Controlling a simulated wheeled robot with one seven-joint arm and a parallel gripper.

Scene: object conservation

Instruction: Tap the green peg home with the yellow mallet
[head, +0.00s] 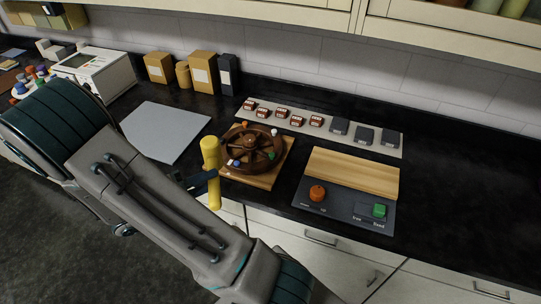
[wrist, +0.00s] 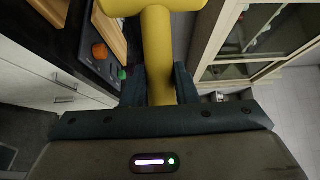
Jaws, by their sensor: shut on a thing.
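My gripper (head: 206,182) is shut on the handle of the yellow mallet (head: 210,155) and holds it upright, head up, in front of the left side of a brown spoked wheel (head: 250,146). In the wrist view the mallet's handle (wrist: 157,55) stands between my two fingers (wrist: 158,88), its head cut off at the top edge. The wheel sits on a wooden base (head: 262,181). A small green peg (head: 271,156) shows at the wheel's right rim; how deep it sits I cannot tell. The mallet is apart from it.
Other small coloured pegs sit around the wheel. A dark panel (head: 343,212) with an orange knob (head: 317,193) and a green button (head: 379,210) lies to the right. Behind is a strip of labelled blocks (head: 297,121). A grey mat (head: 165,128) lies left. The far right counter is clear.

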